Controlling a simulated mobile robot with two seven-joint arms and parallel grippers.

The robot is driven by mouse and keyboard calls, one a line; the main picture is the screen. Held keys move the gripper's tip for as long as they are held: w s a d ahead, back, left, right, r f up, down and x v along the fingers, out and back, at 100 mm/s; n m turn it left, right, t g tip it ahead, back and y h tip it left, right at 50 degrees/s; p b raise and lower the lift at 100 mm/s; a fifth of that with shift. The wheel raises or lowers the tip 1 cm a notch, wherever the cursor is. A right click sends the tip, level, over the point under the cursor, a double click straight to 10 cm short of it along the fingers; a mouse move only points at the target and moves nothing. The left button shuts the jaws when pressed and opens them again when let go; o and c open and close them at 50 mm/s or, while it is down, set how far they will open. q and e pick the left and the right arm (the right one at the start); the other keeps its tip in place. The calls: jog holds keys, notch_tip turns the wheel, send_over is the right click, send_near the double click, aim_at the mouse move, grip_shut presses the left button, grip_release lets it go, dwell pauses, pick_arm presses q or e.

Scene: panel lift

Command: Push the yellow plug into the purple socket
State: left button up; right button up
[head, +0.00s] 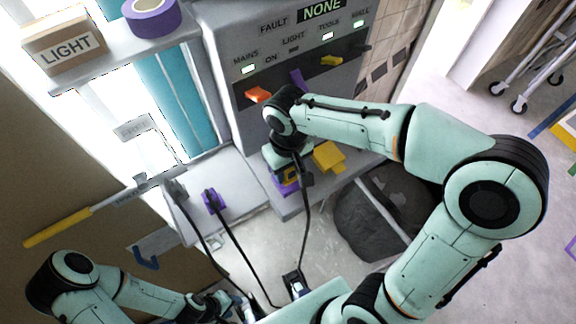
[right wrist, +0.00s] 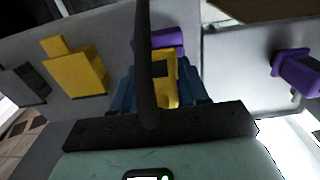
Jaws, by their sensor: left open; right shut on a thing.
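My right gripper (right wrist: 165,98) is shut on the yellow plug (right wrist: 167,78). In the right wrist view the plug lies between the blue fingers, its far end at the purple socket (right wrist: 158,38). A black cable crosses in front, and I cannot tell whether the plug is inside the socket or only against it. In the head view the purple socket (head: 285,187) shows just below the gripper, partly hidden by it. My left gripper (head: 222,304) is open at the bottom edge, away from the plug and socket.
A yellow block (head: 328,157) sits right of the purple socket on the ledge. A purple plug (head: 213,201) with a black cable lies on the pale shelf at left. The panel above has an orange switch (head: 258,95) and other coloured switches.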

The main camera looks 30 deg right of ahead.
jog(key=shift+f, duration=0.45)
jog(key=o, duration=1.1)
notch_tip(320, 180, up, 13)
jog(key=shift+r+p, duration=0.2)
jog(key=shift+p, duration=0.7)
